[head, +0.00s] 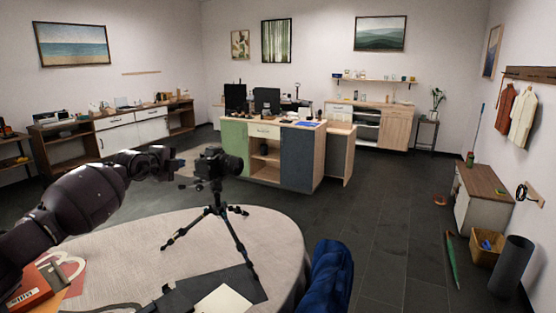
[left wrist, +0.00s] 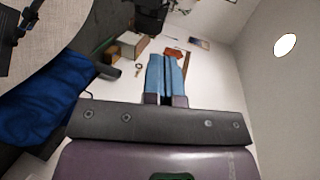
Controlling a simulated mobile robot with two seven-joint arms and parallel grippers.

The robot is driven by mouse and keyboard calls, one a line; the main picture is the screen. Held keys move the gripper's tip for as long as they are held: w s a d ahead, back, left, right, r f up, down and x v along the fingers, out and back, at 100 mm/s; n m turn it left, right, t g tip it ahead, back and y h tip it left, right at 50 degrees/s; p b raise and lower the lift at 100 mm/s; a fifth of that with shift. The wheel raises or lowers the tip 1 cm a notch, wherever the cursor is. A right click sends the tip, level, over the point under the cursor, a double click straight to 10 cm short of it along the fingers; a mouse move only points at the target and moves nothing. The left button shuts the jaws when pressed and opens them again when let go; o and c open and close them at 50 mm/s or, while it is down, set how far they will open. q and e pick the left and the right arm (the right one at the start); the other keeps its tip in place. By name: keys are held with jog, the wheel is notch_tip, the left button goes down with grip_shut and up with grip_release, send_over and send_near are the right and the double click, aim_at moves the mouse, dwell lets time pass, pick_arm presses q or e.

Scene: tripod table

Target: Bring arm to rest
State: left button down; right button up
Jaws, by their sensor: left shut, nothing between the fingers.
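My left arm comes in from the left in the head view, raised above the round table (head: 180,225). My left gripper (head: 172,160) is just left of the black camera (head: 218,163), which stands on a tripod (head: 215,213) on the table. In the picture the gripper is close to the camera; I cannot tell whether they touch. In the left wrist view the two blue fingers of the gripper (left wrist: 166,65) are together with nothing between them. My right gripper is not in view.
A red box (head: 32,288) lies at the table's left, and a dark mat (head: 243,280) with a pale sheet (head: 222,302) lies at the front. A blue chair (head: 328,275) stands at the table's right edge. A desk island (head: 262,150) is beyond, with open floor around it.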

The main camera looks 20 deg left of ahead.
pick_arm(q)
jog(key=d+r+m+t+h, duration=0.3)
jog(key=d+r+m+h, duration=0.2)
jog(key=d+r, duration=0.25)
jog(key=s+d+f+n+t, duration=0.2)
jog(key=s+d+f, duration=0.15)
jog(key=d, duration=0.25)
jog(key=s+d+f+n+g+y, duration=0.1)
jog(key=s+d+f+n+y, duration=0.15)
jog(key=s+f+n, duration=0.5)
jog(key=s+d+f+n+g+y, duration=0.1)
jog(key=s+d+f+n, duration=0.2)
jog(key=f, duration=0.8)
jog(key=s+d+f+n+g+y, duration=0.15)
jog(key=s+f+n, duration=0.25)
jog(key=s+f, duration=0.4)
jog(key=s+d+f+n+g+y, duration=0.1)
jog(key=s+f+n+g, duration=0.1)
jog(key=s+f, duration=0.6)
jog(key=s+d+f+n+g, duration=0.1)
jog(key=s+f+n, duration=0.3)
jog(key=s+f, duration=0.4)
jog(key=s+g, duration=0.1)
jog(key=s, duration=0.4)
jog(key=shift+s+d+f+n+y, duration=0.15)
jog(key=shift+s+f+n+y, duration=0.05)
jog(key=shift+s+n+y, duration=0.2)
